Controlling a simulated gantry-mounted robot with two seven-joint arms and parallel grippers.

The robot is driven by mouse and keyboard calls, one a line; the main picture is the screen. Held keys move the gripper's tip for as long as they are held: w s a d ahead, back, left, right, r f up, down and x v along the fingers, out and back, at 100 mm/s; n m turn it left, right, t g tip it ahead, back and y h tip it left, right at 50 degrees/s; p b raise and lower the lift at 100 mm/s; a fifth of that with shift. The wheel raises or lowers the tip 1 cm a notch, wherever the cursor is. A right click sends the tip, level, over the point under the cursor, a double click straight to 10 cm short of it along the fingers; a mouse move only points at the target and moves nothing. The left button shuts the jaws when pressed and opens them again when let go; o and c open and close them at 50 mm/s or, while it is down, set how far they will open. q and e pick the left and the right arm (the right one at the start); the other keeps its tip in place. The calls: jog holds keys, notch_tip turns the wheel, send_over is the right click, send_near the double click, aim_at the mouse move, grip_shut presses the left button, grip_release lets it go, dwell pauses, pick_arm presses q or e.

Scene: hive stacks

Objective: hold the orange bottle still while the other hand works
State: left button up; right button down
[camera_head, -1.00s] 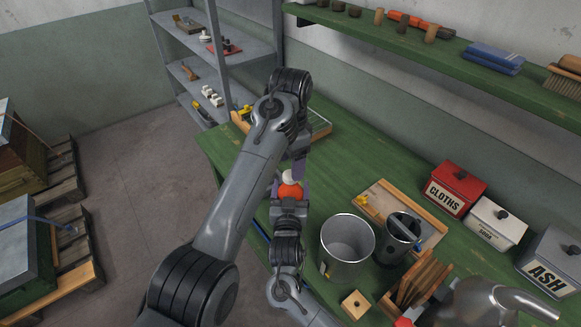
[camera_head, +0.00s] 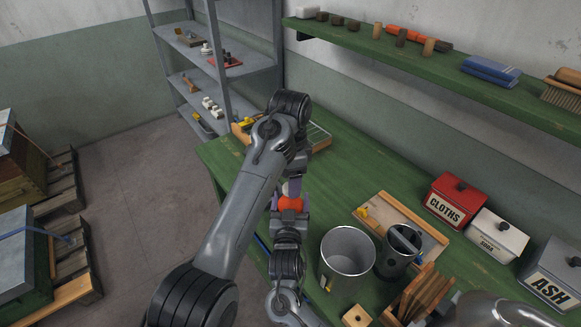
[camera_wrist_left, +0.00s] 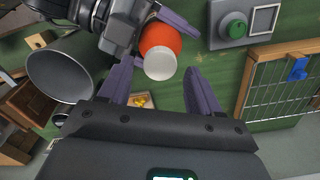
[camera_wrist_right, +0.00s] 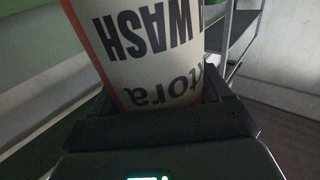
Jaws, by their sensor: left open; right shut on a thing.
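The orange bottle (camera_head: 291,204) is held above the green bench; its white cap (camera_wrist_left: 160,64) shows in the left wrist view. My right gripper (camera_head: 289,216) is shut on the bottle. In the right wrist view the bottle's pale label (camera_wrist_right: 140,50) fills the space between the fingers, with "WASH" upside down. My left gripper (camera_wrist_left: 160,88) is open and empty, its two purple fingers pointing toward the cap. The cap lies between the finger lines, just beyond or near the tips; I cannot tell if they touch. In the head view my left gripper mostly hides the cap.
On the green bench (camera_head: 345,165) stand a metal pail (camera_head: 347,250), a dark can (camera_head: 399,250), a wooden tray (camera_head: 430,238) and a red CLOTHS tin (camera_head: 457,200). A wire-mesh frame (camera_wrist_left: 285,85) lies near my left gripper. Grey shelving (camera_head: 215,75) stands behind.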

pick_arm(q)
jog(key=shift+f, duration=0.8)
jog(key=c, duration=1.1)
jog(key=n, duration=0.3)
jog(key=o, duration=1.2)
jog(key=shift+r, duration=0.1)
